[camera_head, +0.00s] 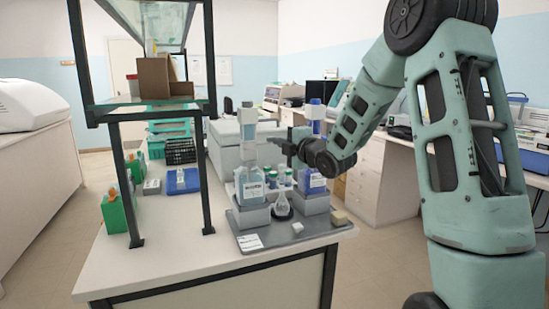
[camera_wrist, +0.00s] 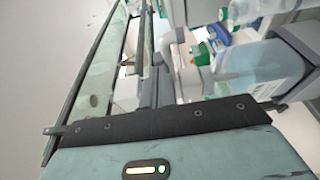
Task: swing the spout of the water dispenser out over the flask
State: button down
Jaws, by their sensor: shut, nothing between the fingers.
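Two bottle-top dispensers stand on grey blocks. The left one (camera_head: 254,187) holds pale blue liquid under a tall pump head (camera_head: 247,124); the right one (camera_head: 313,181) holds deeper blue liquid. I cannot read which is water. The conical flask (camera_head: 282,207) stands upright between them, towards the front. My gripper (camera_head: 283,147) is shut and empty, above the flask and beside the left pump head. I cannot tell whether it touches the spout, which I cannot make out clearly. A pale blue bottle (camera_wrist: 260,62) shows at the right of the wrist view.
Small capped bottles (camera_head: 289,174) stand behind the flask. A grey tray (camera_head: 277,238) carries the set, with a label card (camera_head: 250,243) and a beige block (camera_head: 339,217). A dark-framed shelf (camera_head: 207,140) rises left of the dispensers. The white bench front (camera_head: 190,264) is clear.

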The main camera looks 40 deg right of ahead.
jog(key=shift+w+d+b, duration=0.7)
jog(key=shift+b, duration=0.4)
